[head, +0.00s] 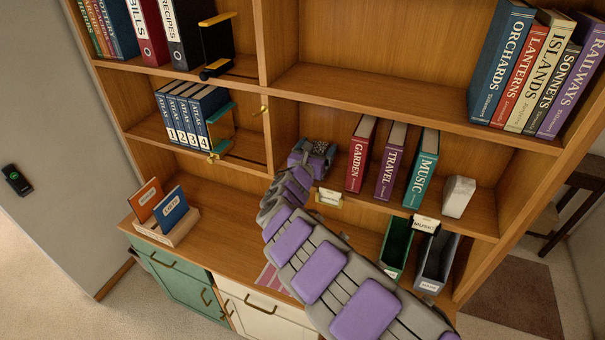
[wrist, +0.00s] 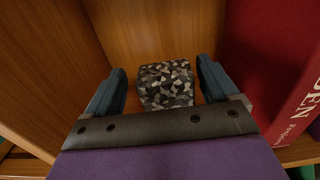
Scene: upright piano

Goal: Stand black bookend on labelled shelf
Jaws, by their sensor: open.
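A black upright bookend-like piece (head: 217,46) with brass-coloured parts stands on the upper left shelf, right of the black RECIPES binder. My gripper (head: 318,150) is in the middle right bay, left of the red GARDEN book (head: 361,154). It is open. In the wrist view, a black-and-white speckled block (wrist: 166,84) stands between its fingers (wrist: 163,85), with gaps at both sides. The block also shows just beyond my gripper in the head view (head: 321,146). The shelf (head: 395,205) here bears small label cards (head: 328,197) at its front edge; one reads MUSIC (head: 426,223).
TRAVEL (head: 391,160) and MUSIC (head: 421,168) books and a pale stone block (head: 458,196) stand to the right. The GARDEN book is close beside my right finger in the wrist view. A wooden divider is on the left. Green and grey bins (head: 437,262) stand below.

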